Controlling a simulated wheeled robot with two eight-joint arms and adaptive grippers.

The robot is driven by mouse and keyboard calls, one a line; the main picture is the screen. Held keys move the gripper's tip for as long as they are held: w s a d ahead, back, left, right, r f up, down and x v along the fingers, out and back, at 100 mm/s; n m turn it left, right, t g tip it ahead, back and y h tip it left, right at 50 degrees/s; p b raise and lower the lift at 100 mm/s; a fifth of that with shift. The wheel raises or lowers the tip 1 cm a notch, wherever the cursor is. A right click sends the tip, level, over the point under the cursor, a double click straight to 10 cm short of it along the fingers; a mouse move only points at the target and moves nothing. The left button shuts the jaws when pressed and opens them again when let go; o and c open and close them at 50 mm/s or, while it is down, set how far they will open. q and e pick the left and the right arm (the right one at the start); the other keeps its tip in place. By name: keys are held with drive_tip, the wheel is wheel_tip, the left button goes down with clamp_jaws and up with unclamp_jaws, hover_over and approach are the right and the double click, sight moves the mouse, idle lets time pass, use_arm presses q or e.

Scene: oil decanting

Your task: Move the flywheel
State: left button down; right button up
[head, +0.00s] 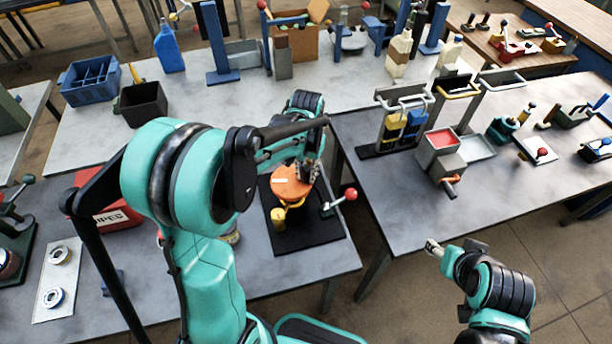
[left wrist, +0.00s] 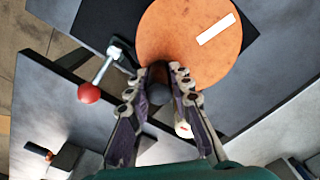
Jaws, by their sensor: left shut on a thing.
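The flywheel (head: 286,186) is an orange disc on a stand over a black base plate (head: 305,236). In the left wrist view the flywheel (left wrist: 185,40) fills the top middle, with a white stripe on its face. A dark round handle (left wrist: 158,92) stands at its edge. My left gripper (head: 311,170) is at the right rim of the disc. In the left wrist view my left gripper (left wrist: 163,76) has its fingers shut on either side of this handle. My right gripper (head: 434,248) hangs empty-looking off the table edge at the lower right; its finger gap is too small to judge.
A lever with a red ball (head: 350,194) stands right beside the flywheel. A red box (head: 108,208) and a white plate with rings (head: 57,280) lie to the left. The right table carries yellow and blue blocks in a rack (head: 402,122) and a red-topped box (head: 440,140).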

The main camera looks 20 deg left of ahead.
sight(287, 169)
use_arm(q)
drive_tip(key=n, duration=0.2)
drive_tip(key=w+a+n, duration=0.1)
drive_tip(key=n, duration=0.2)
drive_tip(key=shift+w+a+n, duration=0.25)
drive_tip(key=shift+w+n, duration=0.05)
drive_tip(key=shift+w, duration=0.05)
drive_tip(key=n, duration=0.2)
drive_tip(key=a+n, duration=0.2)
drive_tip(key=n, duration=0.1)
drive_tip(key=shift+w+n, duration=0.3)
drive_tip(key=shift+w, duration=0.1)
drive_tip(key=n, duration=0.1)
drive_tip(key=a+n, duration=0.1)
drive_tip(key=n, duration=0.1)
drive_tip(key=a+n, duration=0.1)
drive_tip(key=n, duration=0.1)
drive_tip(key=shift+s+a+n, duration=0.25)
drive_tip(key=shift+a+n, duration=0.15)
drive_tip(key=shift+n, duration=0.75)
drive_tip(key=shift+s+a+n, duration=0.2)
drive_tip(key=shift+a+n, duration=0.15)
drive_tip(key=shift+n, duration=0.8)
drive_tip(key=c, duration=1.3)
unclamp_jaws()
drive_tip(key=shift+c, duration=0.2)
wheel_tip(287, 169, up, 12)
